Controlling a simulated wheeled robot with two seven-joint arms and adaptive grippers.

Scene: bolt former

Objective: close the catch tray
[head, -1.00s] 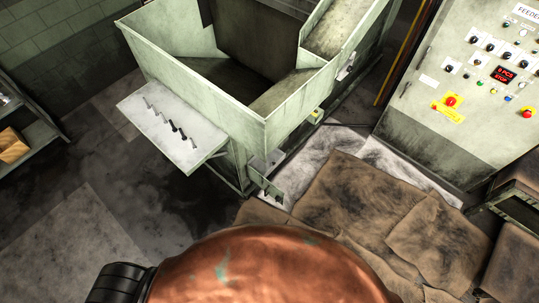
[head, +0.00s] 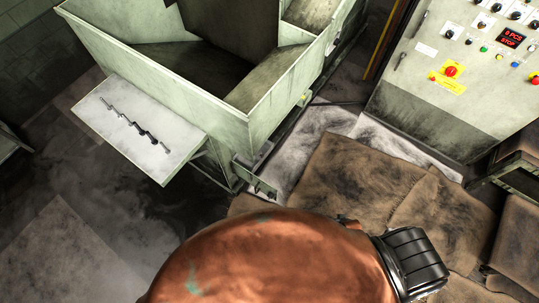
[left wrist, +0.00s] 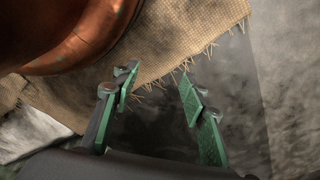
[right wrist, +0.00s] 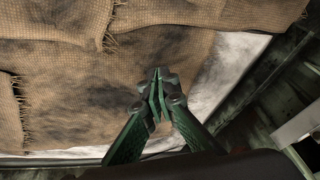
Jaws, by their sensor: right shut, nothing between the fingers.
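A pale, flat tray (head: 140,129) sticks out from the front of a green bin-like machine (head: 165,80) in the head view. I take it for the catch tray. Several dark bolts (head: 131,122) lie in a row on it. My left gripper (left wrist: 158,88) shows only in the left wrist view. It is open and empty, above burlap and dark floor. My right gripper (right wrist: 158,80) shows only in the right wrist view. It is shut and empty, above burlap. Neither gripper shows in the head view, and the tray is not clearly identifiable in either wrist view.
A control cabinet (head: 440,100) with knobs and a red display stands at the right. Burlap sheets (head: 355,180) cover the floor between it and my body. A green metal frame (right wrist: 270,115) is at the right of the right wrist view. Stained floor left of the tray is open.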

